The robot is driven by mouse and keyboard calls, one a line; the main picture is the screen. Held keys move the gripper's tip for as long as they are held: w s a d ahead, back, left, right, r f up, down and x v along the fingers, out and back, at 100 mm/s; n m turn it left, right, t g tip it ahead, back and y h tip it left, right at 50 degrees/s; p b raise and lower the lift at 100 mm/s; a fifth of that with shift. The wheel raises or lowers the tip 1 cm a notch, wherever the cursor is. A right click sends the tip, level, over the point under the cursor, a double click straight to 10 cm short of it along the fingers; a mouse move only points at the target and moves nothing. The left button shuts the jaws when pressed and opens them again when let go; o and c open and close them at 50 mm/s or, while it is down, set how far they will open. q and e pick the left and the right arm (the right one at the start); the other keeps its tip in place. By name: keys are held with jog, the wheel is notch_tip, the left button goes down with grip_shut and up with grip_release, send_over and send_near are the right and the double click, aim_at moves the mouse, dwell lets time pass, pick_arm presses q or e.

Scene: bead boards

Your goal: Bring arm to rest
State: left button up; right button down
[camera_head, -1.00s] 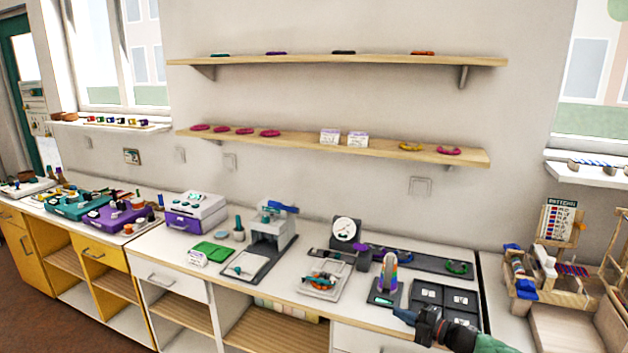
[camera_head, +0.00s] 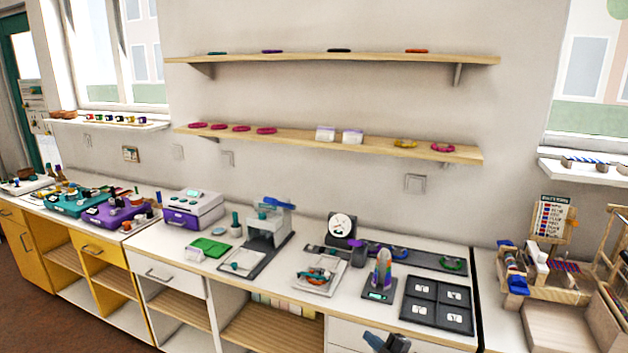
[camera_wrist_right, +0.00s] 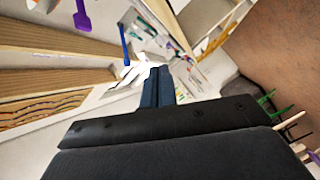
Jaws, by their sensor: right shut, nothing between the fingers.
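My right gripper (camera_head: 388,342) shows at the bottom edge of the head view, in front of the counter's front edge and below the black tray. Only its dark blue fingers and a bit of its dark body are in the picture. In the right wrist view its fingers (camera_wrist_right: 157,88) lie together, shut and empty. My left gripper is in neither view.
The white counter (camera_head: 330,306) carries a black four-part tray (camera_head: 437,304), a rainbow-coloured piece on a scale (camera_head: 381,275), a purple box (camera_head: 193,213) and a green mat (camera_head: 209,247). A wooden loom (camera_head: 545,270) stands at the right. Two wall shelves hold coloured rings.

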jog(key=s+a+f+m+h, duration=0.1)
jog(key=s+m+h, duration=0.1)
jog(key=s+m, duration=0.15)
jog(key=s+a+f+m+h, duration=0.2)
jog(key=s+m, duration=0.1)
jog(key=s, duration=0.2)
jog(key=s+d+f+m+g+h, duration=0.1)
jog(key=s+d+m+g+h, duration=0.15)
jog(key=s, duration=0.85)
jog(key=s+d+f+m+g+h, duration=0.1)
jog(key=s+d+m+g, duration=0.25)
jog(key=s, duration=0.75)
jog(key=s+d+f+m+g+h, duration=0.15)
jog(key=s+m+g, duration=0.25)
jog(key=s, duration=0.8)
jog(key=s+a+f+g, duration=0.1)
jog(key=s+f, duration=0.1)
jog(key=f, duration=1.5)
jog(key=s+a+f+g, duration=0.1)
jog(key=s+a+f, duration=0.1)
jog(key=f, duration=1.5)
jog(key=shift+a+g, duration=0.25)
jog(key=shift+g, duration=0.05)
